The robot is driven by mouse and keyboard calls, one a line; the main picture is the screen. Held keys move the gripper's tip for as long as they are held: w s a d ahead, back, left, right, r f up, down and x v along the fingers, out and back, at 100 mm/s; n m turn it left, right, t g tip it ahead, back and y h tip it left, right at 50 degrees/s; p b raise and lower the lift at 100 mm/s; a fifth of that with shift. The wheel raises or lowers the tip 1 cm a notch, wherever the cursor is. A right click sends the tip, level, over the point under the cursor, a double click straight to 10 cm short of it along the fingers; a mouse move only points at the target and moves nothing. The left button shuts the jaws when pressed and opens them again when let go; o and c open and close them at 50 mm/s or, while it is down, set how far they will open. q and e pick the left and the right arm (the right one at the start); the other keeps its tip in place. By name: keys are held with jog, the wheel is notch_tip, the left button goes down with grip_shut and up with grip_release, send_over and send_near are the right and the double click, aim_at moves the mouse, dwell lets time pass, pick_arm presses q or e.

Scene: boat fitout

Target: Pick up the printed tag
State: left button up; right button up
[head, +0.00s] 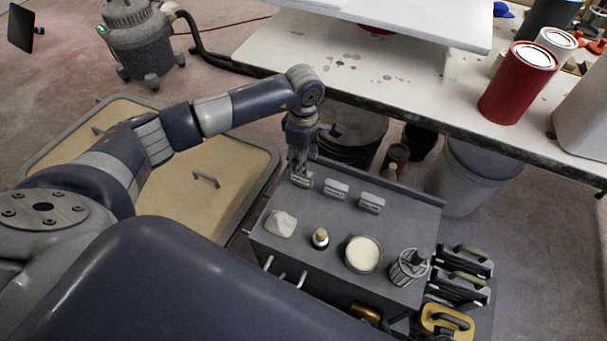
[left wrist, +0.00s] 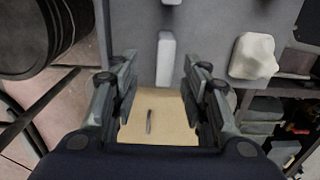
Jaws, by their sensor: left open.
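Three small grey blocks with pale, printed-looking front faces stand in a row along the back of the grey cart top (head: 322,220): a left one (head: 302,181), a middle one (head: 336,190) and a right one (head: 371,203). The print is too small to read, so I cannot tell which is the printed tag. My left gripper (head: 299,170) points down just above the left block and partly covers it. In the left wrist view, my open left gripper (left wrist: 160,85) has a pale block (left wrist: 165,60) in line with the gap between its fingers. My right gripper is out of view.
The cart top also holds a white lump (head: 281,223), a small bottle (head: 320,238), a cream-topped round tin (head: 362,254) and a wire cup (head: 409,267). A white workbench (head: 400,75) with a red can (head: 518,85) stands behind. Black buckets (head: 352,135) sit under it.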

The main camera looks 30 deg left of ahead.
pick_arm(q)
jog(key=f, duration=0.6)
jog(key=shift+s+a+b, duration=0.1)
jog(key=shift+s+b, duration=0.25)
jog(key=shift+s, duration=0.05)
jog(key=shift+f, duration=0.4)
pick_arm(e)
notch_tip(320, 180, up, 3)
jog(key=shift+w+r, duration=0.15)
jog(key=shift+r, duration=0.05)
pick_arm(q)
grip_shut()
